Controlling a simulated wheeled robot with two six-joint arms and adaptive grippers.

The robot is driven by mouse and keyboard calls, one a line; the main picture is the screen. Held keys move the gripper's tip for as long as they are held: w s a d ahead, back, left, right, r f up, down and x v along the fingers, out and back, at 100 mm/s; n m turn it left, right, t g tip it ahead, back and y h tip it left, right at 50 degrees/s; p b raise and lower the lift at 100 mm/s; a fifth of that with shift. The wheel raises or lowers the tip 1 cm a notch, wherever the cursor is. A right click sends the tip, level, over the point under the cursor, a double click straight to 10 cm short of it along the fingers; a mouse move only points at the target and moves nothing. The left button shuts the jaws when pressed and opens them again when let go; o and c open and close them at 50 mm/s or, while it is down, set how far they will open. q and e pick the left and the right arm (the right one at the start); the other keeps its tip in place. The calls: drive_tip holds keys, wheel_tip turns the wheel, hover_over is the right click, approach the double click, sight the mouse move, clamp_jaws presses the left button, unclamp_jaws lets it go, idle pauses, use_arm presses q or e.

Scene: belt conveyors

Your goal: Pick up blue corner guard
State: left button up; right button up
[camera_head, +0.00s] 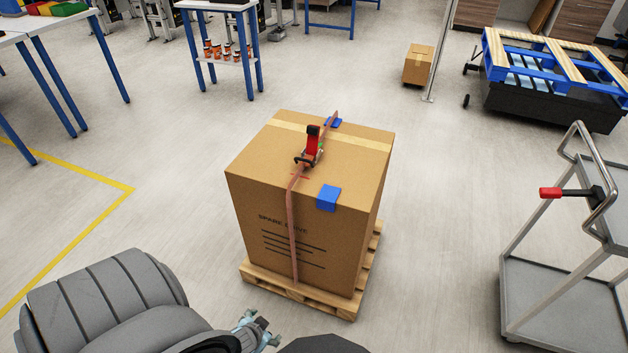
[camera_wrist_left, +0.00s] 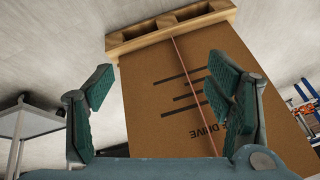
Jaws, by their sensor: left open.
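A blue corner guard (camera_head: 328,198) sits on the top front edge of a large cardboard box (camera_head: 340,245), just right of the strap. Another blue guard (camera_head: 333,122) is at the far top edge, partly under the strap. My left gripper (camera_head: 258,328) is low in front of the box, left of the near guard and below it. In the left wrist view, its fingers (camera_wrist_left: 165,105) are spread wide and empty, facing the box's printed front, which appears upside down. No guard shows in that view. My right gripper is not in view.
The box stands on a wooden pallet (camera_head: 290,287). A brown strap (camera_head: 292,230) with a red-handled ratchet (camera_head: 312,145) runs over it. A grey cart (camera_head: 565,275) with a red grip stands at right. Open floor surrounds the box.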

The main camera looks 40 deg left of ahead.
use_arm(q)
drive_tip(key=w+a+f+t+y+b, duration=0.1)
drive_tip(key=w+a+t+b, duration=0.25)
drive_tip(key=w+b, duration=0.4)
drive_tip(key=n+t+y+b, duration=0.2)
drive_tip(key=n+t+b, duration=0.1)
drive_tip(key=t+b, duration=0.8)
approach(325, 201)
drive_tip(key=w+b, duration=0.1)
drive_tip(key=w, duration=0.1)
drive_tip(key=w+a+r+g+b, duration=0.1)
drive_tip(key=w, duration=0.2)
drive_tip(key=w+a+g+b, duration=0.1)
drive_tip(key=w, duration=0.1)
drive_tip(key=shift+w+r+g, duration=0.25)
drive_tip(key=shift+w+r, duration=0.05)
drive_tip(key=shift+r, duration=0.1)
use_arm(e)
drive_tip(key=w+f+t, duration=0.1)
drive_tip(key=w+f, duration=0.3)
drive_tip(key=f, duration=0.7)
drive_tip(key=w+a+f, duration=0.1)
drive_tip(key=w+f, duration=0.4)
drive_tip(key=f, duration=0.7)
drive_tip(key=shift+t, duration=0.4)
use_arm(q)
drive_tip(key=c, duration=1.1)
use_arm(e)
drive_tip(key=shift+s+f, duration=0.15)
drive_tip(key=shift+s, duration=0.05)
